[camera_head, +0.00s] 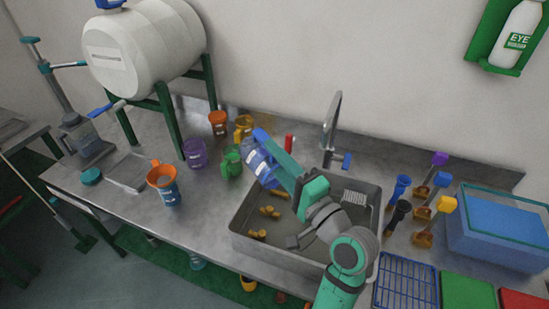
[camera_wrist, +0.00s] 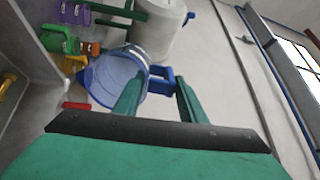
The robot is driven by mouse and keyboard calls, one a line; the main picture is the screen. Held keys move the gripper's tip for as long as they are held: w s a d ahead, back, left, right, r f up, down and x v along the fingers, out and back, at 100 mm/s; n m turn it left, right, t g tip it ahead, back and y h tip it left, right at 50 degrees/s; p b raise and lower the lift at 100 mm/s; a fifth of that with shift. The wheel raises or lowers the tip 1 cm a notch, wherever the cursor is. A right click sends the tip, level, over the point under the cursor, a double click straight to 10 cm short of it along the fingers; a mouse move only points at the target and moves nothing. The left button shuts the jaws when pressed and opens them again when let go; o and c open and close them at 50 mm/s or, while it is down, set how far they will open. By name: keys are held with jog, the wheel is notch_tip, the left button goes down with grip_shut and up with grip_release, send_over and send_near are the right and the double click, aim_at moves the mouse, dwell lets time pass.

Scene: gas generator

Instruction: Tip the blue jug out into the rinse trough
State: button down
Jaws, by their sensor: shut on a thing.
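The blue jug (camera_head: 259,168) is in my gripper (camera_head: 270,146), above the back left part of the rinse trough (camera_head: 239,238). The jug also shows in the wrist view (camera_wrist: 113,76), where my gripper (camera_wrist: 158,92) is shut on its blue handle (camera_wrist: 161,79). The jug looks tilted in the head view. Its open mouth partly faces the wrist camera. I cannot tell whether anything is inside it. The trough is a grey metal basin with several yellow-brown pieces (camera_head: 268,212) on its floor. My arm hides part of the basin.
A green jug (camera_head: 232,162) and a purple jug (camera_head: 194,153) stand just left of the trough. A tall tap (camera_head: 332,125) rises behind it. Brushes (camera_head: 424,213) and a blue tub (camera_head: 500,230) stand to the right. A white tank (camera_head: 145,48) stands back left.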

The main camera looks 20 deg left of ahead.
aim_at(255, 149)
jog(key=shift+w+a, duration=0.1)
dwell(0.7)
jog(key=shift+w+a+r+g+h, duration=0.15)
jog(key=shift+w+a+g+h, duration=0.3)
jog(key=shift+a+h, duration=0.25)
jog(key=a+g+h, duration=0.1)
jog(key=w+a+g+h, duration=0.1)
jog(key=shift+w+a+f+h, duration=0.2)
jog(key=shift+w+f+h, duration=0.1)
jog(key=shift+f, duration=0.1)
jog(key=a+g+h, duration=0.1)
jog(key=w+a+f+g+h, duration=0.1)
jog(key=shift+w+a+f+h, duration=0.15)
jog(key=shift+w+f+h, duration=0.15)
jog(key=shift+w+a+f+g+h, duration=0.35)
jog(key=shift+f+h, duration=0.15)
jog(key=shift+h, duration=0.1)
